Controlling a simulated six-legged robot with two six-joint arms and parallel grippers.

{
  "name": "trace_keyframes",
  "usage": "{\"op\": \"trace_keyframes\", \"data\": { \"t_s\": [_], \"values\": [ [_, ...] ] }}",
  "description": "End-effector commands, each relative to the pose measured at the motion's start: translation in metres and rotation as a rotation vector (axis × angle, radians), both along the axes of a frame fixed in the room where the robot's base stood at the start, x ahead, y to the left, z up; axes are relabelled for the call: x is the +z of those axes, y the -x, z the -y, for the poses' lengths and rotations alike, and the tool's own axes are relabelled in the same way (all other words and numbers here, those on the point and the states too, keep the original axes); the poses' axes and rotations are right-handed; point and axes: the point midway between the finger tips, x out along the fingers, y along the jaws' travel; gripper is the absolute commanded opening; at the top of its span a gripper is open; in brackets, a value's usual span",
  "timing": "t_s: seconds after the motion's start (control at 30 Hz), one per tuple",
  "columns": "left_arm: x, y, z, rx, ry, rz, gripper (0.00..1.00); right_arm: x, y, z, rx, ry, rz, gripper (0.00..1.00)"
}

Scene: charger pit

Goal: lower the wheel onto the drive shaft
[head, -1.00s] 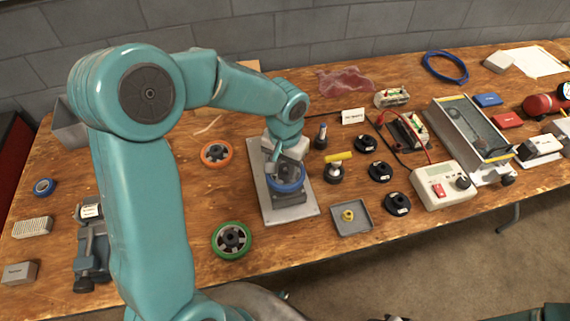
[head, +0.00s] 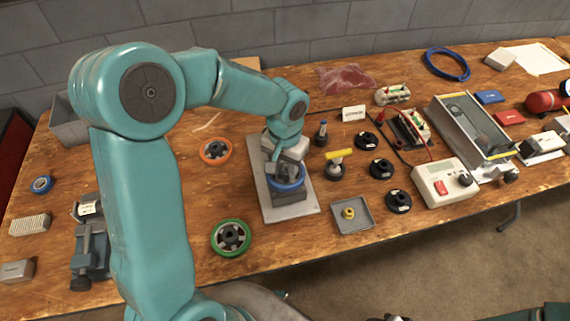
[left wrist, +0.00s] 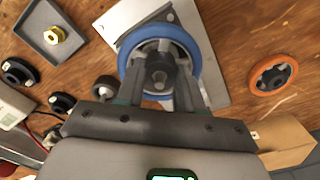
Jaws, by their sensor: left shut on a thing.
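The blue-rimmed wheel (head: 287,186) is in my left gripper (head: 284,166), over the grey drive block (head: 290,197) on a light metal plate (head: 264,203). In the left wrist view, the fingers of my left gripper (left wrist: 160,82) close around the dark hub in the middle of the blue wheel (left wrist: 190,50). The wheel looks roughly level. The drive shaft is hidden under the wheel and fingers, so I cannot tell whether the wheel sits on it. My right gripper does not show.
An orange wheel (head: 216,151) lies left of the plate and a green wheel (head: 231,238) lies front left. A grey tray (head: 340,224) with a yellow-gold part, a yellow-handled tool (head: 338,158) and several black discs stand to the right. Bare wood lies left of the plate.

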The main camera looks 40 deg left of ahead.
Motion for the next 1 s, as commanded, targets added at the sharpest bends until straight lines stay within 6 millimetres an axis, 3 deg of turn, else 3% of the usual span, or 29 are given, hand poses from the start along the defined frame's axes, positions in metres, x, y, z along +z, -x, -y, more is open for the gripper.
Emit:
{"op": "trace_keyframes", "data": {
  "t_s": [0.4, 0.43, 0.5, 0.6, 0.63, 1.0],
  "values": [
    [-0.0064, -0.0002, 0.0, 0.0, 0.0, 0.001, 0.0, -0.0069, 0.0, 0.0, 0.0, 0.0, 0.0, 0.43],
    [-0.005, -0.0002, 0.0, 0.0, 0.0, 0.001, 0.46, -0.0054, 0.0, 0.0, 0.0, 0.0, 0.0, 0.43],
    [-0.0047, -0.0002, 0.0, 0.0, 0.0, 0.001, 0.66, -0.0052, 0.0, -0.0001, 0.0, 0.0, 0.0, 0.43],
    [-0.0047, -0.0002, 0.0, 0.0, 0.0, 0.001, 0.66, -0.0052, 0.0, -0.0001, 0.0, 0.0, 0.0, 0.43],
    [-0.005, 0.0, 0.0, 0.0, 0.0, 0.0, 0.47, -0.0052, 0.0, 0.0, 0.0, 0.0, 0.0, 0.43],
    [0.0023, -0.0002, 0.0, 0.0, 0.0, 0.001, 0.47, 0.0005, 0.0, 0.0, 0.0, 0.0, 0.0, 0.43]
  ]
}}
